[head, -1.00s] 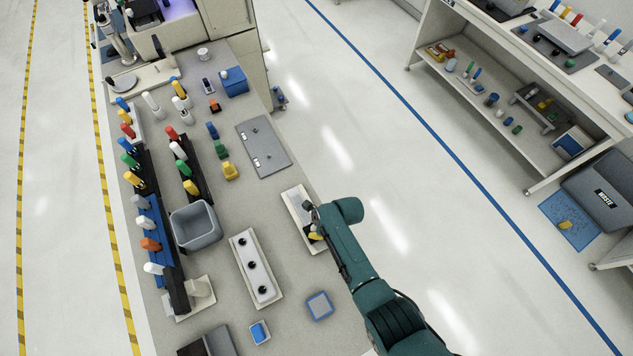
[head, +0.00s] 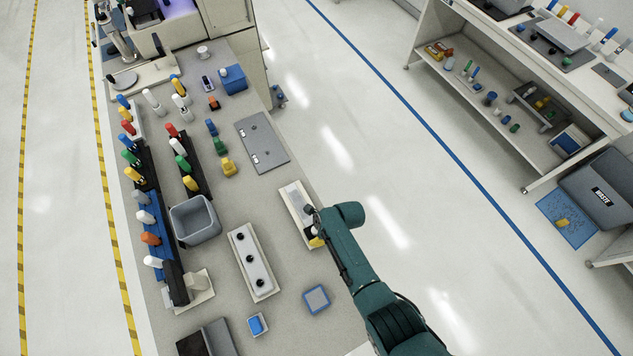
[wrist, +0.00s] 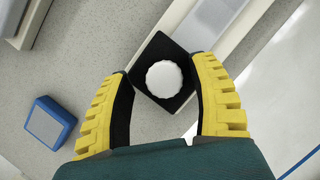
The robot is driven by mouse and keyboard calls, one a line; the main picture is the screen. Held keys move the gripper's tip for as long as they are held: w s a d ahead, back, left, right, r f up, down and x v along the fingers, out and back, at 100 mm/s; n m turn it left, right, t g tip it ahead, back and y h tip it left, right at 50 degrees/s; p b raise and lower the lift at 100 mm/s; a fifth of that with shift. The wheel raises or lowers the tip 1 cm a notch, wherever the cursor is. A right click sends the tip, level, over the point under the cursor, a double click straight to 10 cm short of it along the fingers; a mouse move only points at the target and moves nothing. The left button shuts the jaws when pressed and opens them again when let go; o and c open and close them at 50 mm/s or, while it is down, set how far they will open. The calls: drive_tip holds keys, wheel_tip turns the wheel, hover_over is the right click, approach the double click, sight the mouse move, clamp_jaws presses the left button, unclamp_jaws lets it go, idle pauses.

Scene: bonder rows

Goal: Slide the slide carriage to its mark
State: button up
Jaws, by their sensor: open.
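The slide carriage (wrist: 182,98) is a black square block with a round white knob (wrist: 164,78) on top, seen from above in the wrist view. It sits on a pale slide track (wrist: 210,22), which also shows at the bench's right edge in the head view (head: 291,198). My gripper (wrist: 163,72) is open, its yellow, black-padded fingers on either side of the carriage and knob. I cannot tell whether either finger touches the block. In the head view my gripper (head: 316,238) is over the track's near end, and the arm hides much of the carriage. I cannot make out the mark.
A blue-edged square pad (head: 317,299) lies near the track, also in the wrist view (wrist: 50,122). A white block with black knobs (head: 252,262), a grey bin (head: 195,221) and a grey plate (head: 262,143) stand on the bench. Bare bench surrounds the track's left side.

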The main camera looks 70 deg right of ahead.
drive_tip(key=v, duration=1.2)
